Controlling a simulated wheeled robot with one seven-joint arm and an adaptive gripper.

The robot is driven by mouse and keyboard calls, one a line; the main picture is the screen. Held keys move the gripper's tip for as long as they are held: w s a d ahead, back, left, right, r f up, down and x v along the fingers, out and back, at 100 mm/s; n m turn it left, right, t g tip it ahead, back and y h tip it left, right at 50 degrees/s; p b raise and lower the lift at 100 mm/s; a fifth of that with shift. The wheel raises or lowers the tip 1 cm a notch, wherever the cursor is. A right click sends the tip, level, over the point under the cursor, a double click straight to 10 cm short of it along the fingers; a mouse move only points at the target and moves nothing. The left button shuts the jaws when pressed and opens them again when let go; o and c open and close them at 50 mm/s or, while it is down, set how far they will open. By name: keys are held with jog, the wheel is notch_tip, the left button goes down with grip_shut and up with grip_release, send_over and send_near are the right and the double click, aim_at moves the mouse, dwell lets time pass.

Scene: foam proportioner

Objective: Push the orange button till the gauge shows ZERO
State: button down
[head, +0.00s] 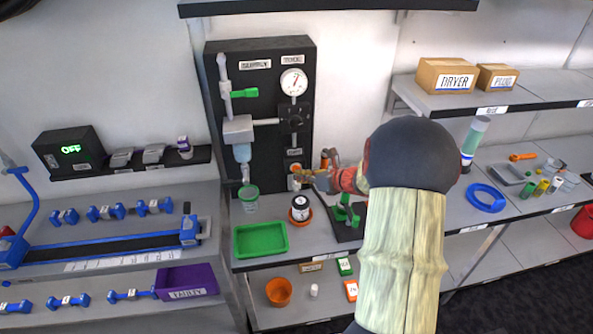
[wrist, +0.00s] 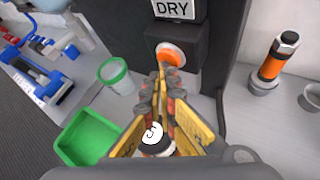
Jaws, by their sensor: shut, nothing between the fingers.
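The orange button (wrist: 170,54) sits in a white ring on a dark box under a "DRY" label in the wrist view. The round white gauge (head: 293,82) is at the panel's upper right. It has a reddish needle, but its reading is too small to make out.
A green cup (head: 249,198), a green tray (head: 260,239) and a jar on an orange dish (head: 301,222) stand below the panel (head: 262,60). A green stand is to their right. In the wrist view an orange-and-black bottle (wrist: 275,62) stands right of the button.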

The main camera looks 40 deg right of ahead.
jog(key=shift+w+d, duration=0.15)
jog(key=shift+w, duration=0.05)
dwell(0.5)
jog(key=shift+s+a, duration=0.5)
jog(key=shift+s, duration=0.25)
jog(key=shift+s, duration=0.1)
jog(key=shift+s+a, duration=0.65)
jog(key=shift+s, duration=0.35)
jog(key=shift+s+a, duration=0.65)
jog(key=shift+s, duration=0.35)
